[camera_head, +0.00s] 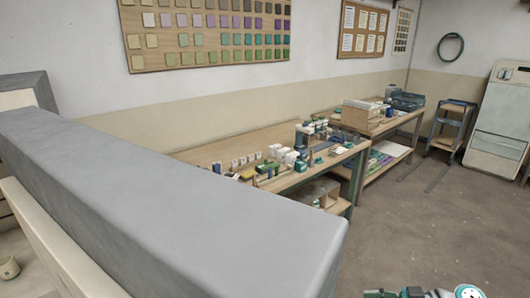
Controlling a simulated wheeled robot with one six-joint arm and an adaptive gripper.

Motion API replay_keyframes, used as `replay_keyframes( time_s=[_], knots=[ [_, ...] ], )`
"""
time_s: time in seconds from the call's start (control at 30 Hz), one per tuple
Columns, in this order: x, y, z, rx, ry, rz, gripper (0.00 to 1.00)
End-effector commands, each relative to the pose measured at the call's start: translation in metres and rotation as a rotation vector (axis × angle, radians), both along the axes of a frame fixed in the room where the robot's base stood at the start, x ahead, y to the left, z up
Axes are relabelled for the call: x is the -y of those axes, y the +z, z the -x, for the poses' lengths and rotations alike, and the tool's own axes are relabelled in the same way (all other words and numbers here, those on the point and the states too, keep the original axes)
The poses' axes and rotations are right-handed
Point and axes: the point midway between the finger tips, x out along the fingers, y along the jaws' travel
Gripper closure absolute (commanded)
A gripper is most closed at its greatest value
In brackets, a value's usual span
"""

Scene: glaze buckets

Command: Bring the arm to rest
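A small part of my arm (466,292) shows at the bottom edge, right of the middle, as a white and grey link with a round teal-edged cap. A dark and teal piece (410,293) shows beside it, cut off by the frame; I cannot tell which part it is. The rest of the arm is outside the view. My gripper's fingers do not show, so what they hold cannot be seen.
A large grey block (190,200) fills the left foreground. Behind it, a wooden workbench (225,150) bears small pots and bottles. A second bench bears a wooden box (362,116). A blue cart (452,125) and pale cabinet (498,120) stand right. The floor (440,220) is clear.

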Motion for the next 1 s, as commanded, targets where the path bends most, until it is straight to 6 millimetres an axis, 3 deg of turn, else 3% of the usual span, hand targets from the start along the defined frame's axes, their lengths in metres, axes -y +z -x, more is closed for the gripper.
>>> replay_keyframes(
  time_s=[0.27,0.57,0.77,1.0],
  knots=[
    [-0.022,-0.033,0.004,-0.08,-0.087,0.011,0.54],
    [-0.06,-0.096,0.021,-0.232,-0.259,0.04,0.54],
    [-0.093,-0.158,0.053,-0.37,-0.458,0.084,0.54],
    [-0.116,-0.216,0.111,-0.484,-0.702,0.149,0.54]
  ],
)
